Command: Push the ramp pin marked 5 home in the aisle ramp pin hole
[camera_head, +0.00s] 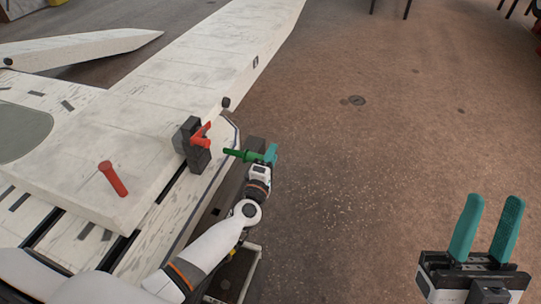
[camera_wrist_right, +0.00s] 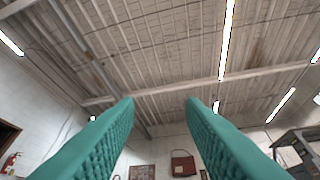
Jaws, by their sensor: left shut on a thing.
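My left gripper (camera_head: 267,156), with teal fingers, is shut on a green pin (camera_head: 241,154). The pin lies roughly level and points left, its tip a little right of a dark block (camera_head: 192,146) on the bench edge. A red handle-like piece (camera_head: 201,134) sits at that block. I cannot make out a number on the pin or the hole itself. My right gripper (camera_head: 485,232) is at the lower right over the floor, fingers pointing up, open and empty. Its spread fingers also show in the right wrist view (camera_wrist_right: 160,125).
A red cylinder (camera_head: 113,178) stands tilted on the pale wooden bench (camera_head: 60,172). A long pale plank (camera_head: 200,70) runs to the upper right, with a narrower pale board (camera_head: 80,48) at upper left. The floor on the right is mostly clear, with a drain (camera_head: 357,100).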

